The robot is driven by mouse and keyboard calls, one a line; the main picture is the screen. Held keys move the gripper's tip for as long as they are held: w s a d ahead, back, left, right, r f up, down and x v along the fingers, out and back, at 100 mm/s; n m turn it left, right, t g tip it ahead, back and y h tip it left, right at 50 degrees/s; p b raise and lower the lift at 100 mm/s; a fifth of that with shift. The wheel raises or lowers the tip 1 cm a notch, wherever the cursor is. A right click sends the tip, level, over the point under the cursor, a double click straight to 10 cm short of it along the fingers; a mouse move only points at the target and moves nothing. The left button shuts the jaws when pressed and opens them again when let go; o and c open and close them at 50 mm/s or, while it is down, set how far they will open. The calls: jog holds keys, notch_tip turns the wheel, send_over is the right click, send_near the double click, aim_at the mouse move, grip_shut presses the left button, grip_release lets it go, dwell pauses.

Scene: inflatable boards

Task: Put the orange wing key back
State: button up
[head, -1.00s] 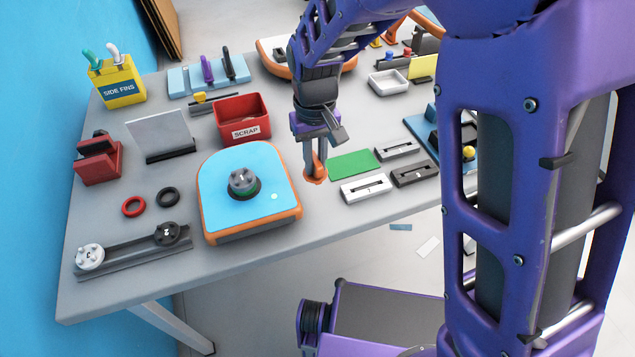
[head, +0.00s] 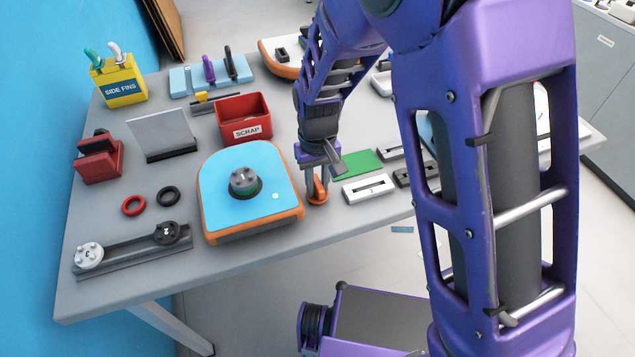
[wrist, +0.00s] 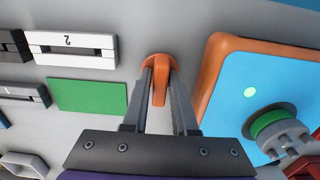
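The orange wing key (head: 317,196) is at the tips of my gripper (head: 317,186), just right of the blue-topped orange board piece. In the wrist view the key (wrist: 159,83) has an upright wing on a round base, and the wing lies between the two fingers of my gripper (wrist: 161,85). The fingers appear closed on the wing. The key's base is close to the grey table (head: 290,232); I cannot tell whether it touches. A grey valve with a green ring (head: 243,182) sits on the board piece (head: 235,213).
A green mat (head: 356,163) and a white slotted block marked 2 (wrist: 68,50) lie beside the key. A red scrap bin (head: 244,119) stands behind the board piece. Red and black rings (head: 134,206) lie at the left. My arm hides the table's right part.

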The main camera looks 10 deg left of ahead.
aim_at(318, 182)
jog(key=shift+o, duration=1.3)
jog(key=shift+r, duration=0.15)
notch_tip(318, 182, up, 12)
jog(key=p, duration=0.1)
